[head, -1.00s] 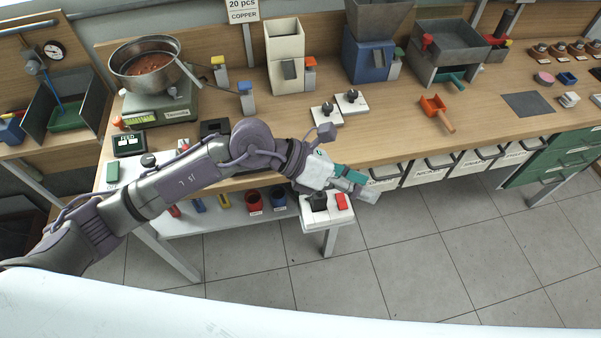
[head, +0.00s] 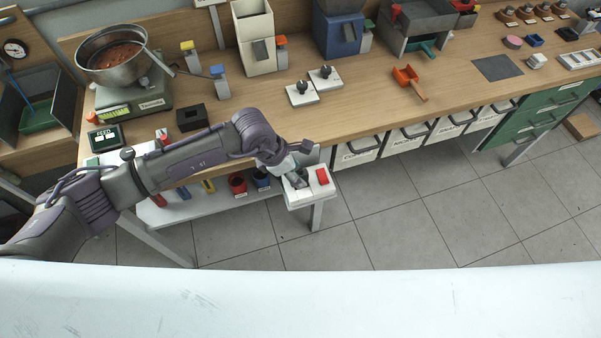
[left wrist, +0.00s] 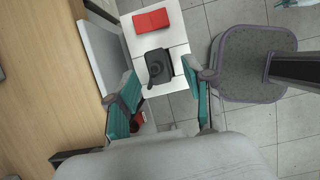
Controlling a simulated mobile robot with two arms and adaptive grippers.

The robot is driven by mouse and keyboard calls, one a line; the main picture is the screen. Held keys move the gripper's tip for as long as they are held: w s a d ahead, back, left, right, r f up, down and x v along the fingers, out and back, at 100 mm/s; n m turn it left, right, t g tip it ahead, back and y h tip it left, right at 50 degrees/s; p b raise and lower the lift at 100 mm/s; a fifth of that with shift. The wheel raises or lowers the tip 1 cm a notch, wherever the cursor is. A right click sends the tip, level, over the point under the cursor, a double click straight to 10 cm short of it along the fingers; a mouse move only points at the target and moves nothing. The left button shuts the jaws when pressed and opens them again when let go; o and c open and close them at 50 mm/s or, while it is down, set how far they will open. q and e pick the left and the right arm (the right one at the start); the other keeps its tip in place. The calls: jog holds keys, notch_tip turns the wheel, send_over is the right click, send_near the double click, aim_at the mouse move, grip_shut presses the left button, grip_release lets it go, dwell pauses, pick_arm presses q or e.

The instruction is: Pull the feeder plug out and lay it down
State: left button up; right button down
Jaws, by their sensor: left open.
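The feeder plug is a black block (left wrist: 158,66) seated in a white socket box (left wrist: 165,37) with a red switch (left wrist: 151,20) beside it. In the head view the box (head: 308,198) is at the bench's front edge, with its red switch (head: 322,176) in sight and the plug largely covered by my gripper. My left gripper (head: 294,179) is above the box. In the left wrist view its teal fingers (left wrist: 160,82) are open, one to each side of the plug, with gaps visible. I cannot tell whether the tips are level with the plug. My right gripper is not in view.
The bench top (head: 370,110) is behind the box, with two white knob units (head: 313,84) and a black holder (head: 191,117) on it. A lower shelf (head: 220,203) with small cups is left of the box. The tiled floor in front is free.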

aim_at(298, 173)
pick_arm(q)
jog(key=shift+x, duration=2)
jog(key=shift+c, duration=0.3)
grip_shut()
jog(key=c, duration=0.7)
grip_release()
grip_shut()
jog(key=shift+w+r+p, duration=0.1)
jog(key=shift+r+p, duration=0.4)
jog(key=shift+r, duration=0.4)
jog(key=shift+r+p, duration=1)
jog(key=shift+r, duration=0.15)
